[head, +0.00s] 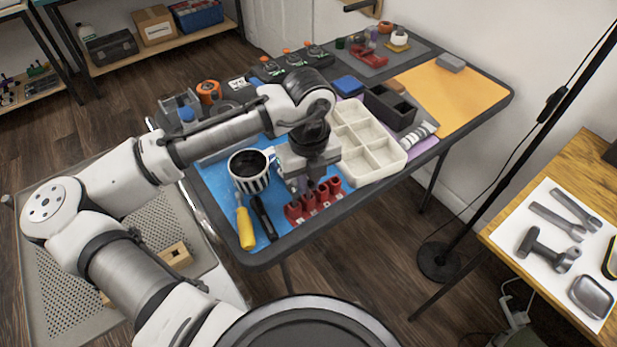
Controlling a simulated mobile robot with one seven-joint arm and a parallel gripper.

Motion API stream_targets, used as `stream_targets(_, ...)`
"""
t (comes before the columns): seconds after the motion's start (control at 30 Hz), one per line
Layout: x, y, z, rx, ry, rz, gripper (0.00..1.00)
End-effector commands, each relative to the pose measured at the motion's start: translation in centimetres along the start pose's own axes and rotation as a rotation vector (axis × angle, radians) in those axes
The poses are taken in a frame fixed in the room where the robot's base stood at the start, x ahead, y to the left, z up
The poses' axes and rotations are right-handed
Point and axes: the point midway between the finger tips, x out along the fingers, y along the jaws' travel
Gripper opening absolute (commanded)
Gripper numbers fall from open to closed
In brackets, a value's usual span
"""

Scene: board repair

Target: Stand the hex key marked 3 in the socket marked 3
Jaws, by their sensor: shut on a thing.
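My gripper (305,183) hangs over the blue mat, just behind the red socket block (318,203). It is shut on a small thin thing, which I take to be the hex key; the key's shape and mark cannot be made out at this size. The red block stands near the table's front edge with several sockets in a row. The numbers on the sockets are too small to read. I cannot tell whether the held piece touches a socket, as the gripper hides the space between them.
A yellow-handled screwdriver (245,228) and a black tool (264,217) lie at the front left. A cream divided tray (393,157) sits close on the right. The orange mat (455,92) is mostly clear.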

Motion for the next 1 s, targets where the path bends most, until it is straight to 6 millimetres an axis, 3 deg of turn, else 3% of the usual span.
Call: stream_targets(1.0, 0.69, -0.01, 0.0, 0.0, 0.0, 0.0, 0.0)
